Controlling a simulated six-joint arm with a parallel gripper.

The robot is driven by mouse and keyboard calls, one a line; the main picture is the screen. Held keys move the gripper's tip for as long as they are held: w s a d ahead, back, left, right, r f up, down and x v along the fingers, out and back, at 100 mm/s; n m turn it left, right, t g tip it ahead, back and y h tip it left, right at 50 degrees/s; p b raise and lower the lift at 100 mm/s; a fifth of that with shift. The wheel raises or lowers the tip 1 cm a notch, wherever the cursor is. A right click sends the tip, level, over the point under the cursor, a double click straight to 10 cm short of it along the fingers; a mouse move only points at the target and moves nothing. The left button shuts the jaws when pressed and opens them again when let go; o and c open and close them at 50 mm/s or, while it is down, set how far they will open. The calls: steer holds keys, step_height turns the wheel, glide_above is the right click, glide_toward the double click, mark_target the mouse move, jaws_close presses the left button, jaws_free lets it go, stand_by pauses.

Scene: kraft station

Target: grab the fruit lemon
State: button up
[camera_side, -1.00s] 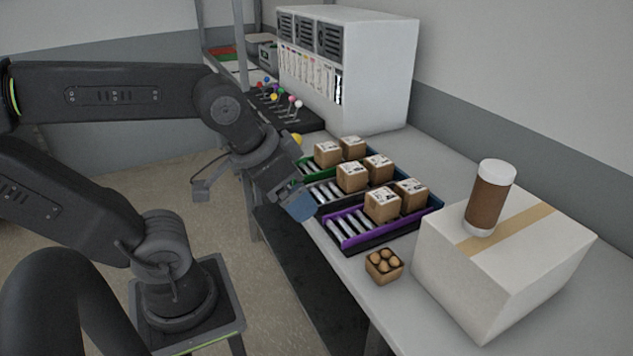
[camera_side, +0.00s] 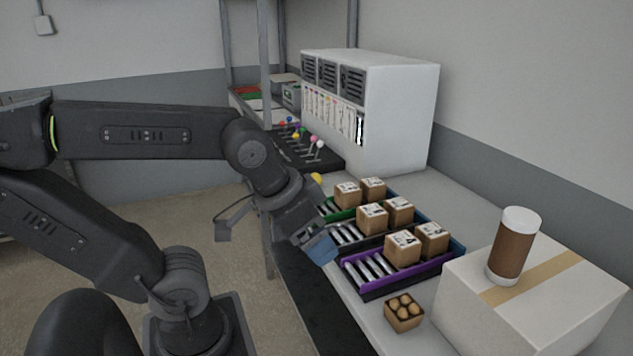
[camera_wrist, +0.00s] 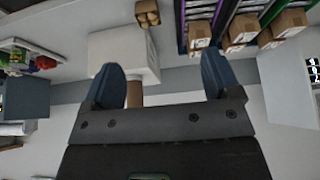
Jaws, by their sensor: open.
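A small yellow rounded thing (camera_side: 317,179), which may be the lemon, shows in the side view just behind my wrist, at the far end of the roller trays. Its lower part is hidden, so I cannot tell for sure what it is. My gripper (camera_side: 322,248) has blue fingers and hangs at the bench's front edge, by the left end of the trays. It also shows in the wrist view (camera_wrist: 160,75), open, with its two fingers wide apart and nothing held between them. I see no lemon in the wrist view.
Roller trays with brown parcels (camera_side: 402,249) lie right of my gripper. A small crate of brown round things (camera_side: 404,311) stands nearer. A white box (camera_side: 470,306) bears a brown cup (camera_side: 513,246). A white cabinet (camera_side: 395,110) and coloured-knob levers (camera_side: 300,145) stand behind.

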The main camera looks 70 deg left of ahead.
steer(key=w+a+r+n+y, duration=0.2)
steer(key=w+a+r+n, duration=0.1)
steer(key=w+a, duration=0.7)
steer(key=n+g+y, duration=0.2)
steer(key=n+y, duration=0.1)
steer(key=n, duration=0.5)
glide_above(315, 175)
steer(key=s+d, duration=0.4)
steer(key=d, duration=0.1)
step_height(315, 175, down, 12)
steer(key=x, duration=0.8)
steer(key=shift+w+a+r, duration=0.1)
steer(key=shift+w+a, duration=0.1)
steer(key=shift+a, duration=0.15)
steer(key=shift+x, duration=2.9)
steer(key=shift+d, duration=0.1)
steer(key=shift+c, duration=0.2)
